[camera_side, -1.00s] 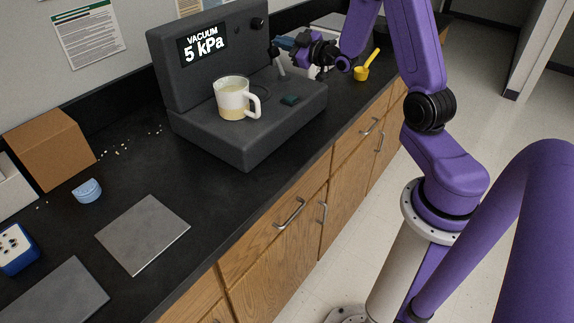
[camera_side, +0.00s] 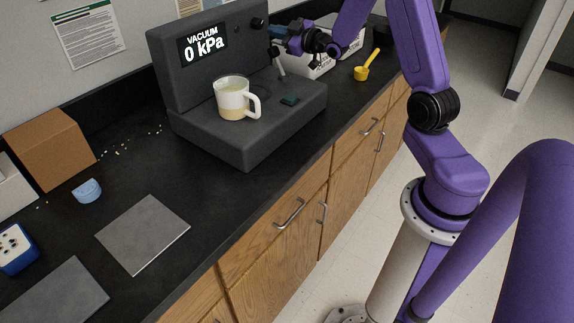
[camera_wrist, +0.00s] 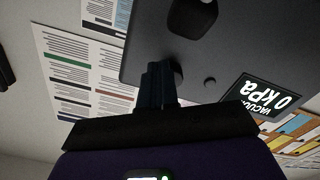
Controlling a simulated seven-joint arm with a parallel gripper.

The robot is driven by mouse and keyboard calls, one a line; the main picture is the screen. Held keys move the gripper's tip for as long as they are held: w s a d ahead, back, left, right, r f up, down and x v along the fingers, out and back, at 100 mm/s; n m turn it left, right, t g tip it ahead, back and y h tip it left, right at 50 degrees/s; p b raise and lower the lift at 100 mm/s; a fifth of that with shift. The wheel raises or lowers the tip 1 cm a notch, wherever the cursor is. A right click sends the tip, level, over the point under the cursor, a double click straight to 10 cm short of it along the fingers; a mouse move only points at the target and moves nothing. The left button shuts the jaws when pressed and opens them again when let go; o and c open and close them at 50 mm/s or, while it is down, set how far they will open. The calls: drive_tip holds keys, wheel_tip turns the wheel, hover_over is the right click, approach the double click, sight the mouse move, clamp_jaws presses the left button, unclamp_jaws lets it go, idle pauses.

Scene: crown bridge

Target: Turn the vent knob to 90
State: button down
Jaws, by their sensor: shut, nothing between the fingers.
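The dark grey vacuum unit (camera_side: 250,150) stands on the bench; its display (camera_side: 203,44) reads "VACUUM 0 kPa". It also shows upside down in the wrist view (camera_wrist: 245,62). A small round dark knob (camera_side: 257,22) is right of the display, also in the wrist view (camera_wrist: 210,83). A larger dark knob (camera_side: 274,49) sits lower on the panel's right side. No label tells which is the vent knob, and no angle is readable. My gripper (camera_wrist: 160,68) is shut and empty, close to the panel's right edge; I cannot tell whether it touches anything.
A pale box (camera_side: 318,66) and a yellow scoop (camera_side: 365,68) lie beyond. A grey plate (camera_side: 143,235) and cardboard box (camera_side: 50,150) are at left.

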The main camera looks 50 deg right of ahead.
drive_tip(key=shift+w+a+r, duration=0.1)
drive_tip(key=shift+w, duration=0.8)
drive_tip(key=shift+a, duration=0.25)
drive_tip(key=shift+a+f, duration=0.3)
drive_tip(key=shift+a, duration=0.1)
drive_tip(key=shift+w+a+f, duration=0.1)
drive_tip(key=shift+a+f, duration=0.15)
drive_tip(key=shift+a, duration=0.4)
idle(0.4)
drive_tip(key=shift+d+f, duration=0.25)
drive_tip(key=shift+d, duration=0.05)
drive_tip(key=shift+s+f, duration=0.1)
drive_tip(key=shift+s, duration=0.3)
drive_tip(key=s, duration=0.5)
drive_tip(key=shift+s+d, duration=0.1)
drive_tip(key=shift+d, duration=0.25)
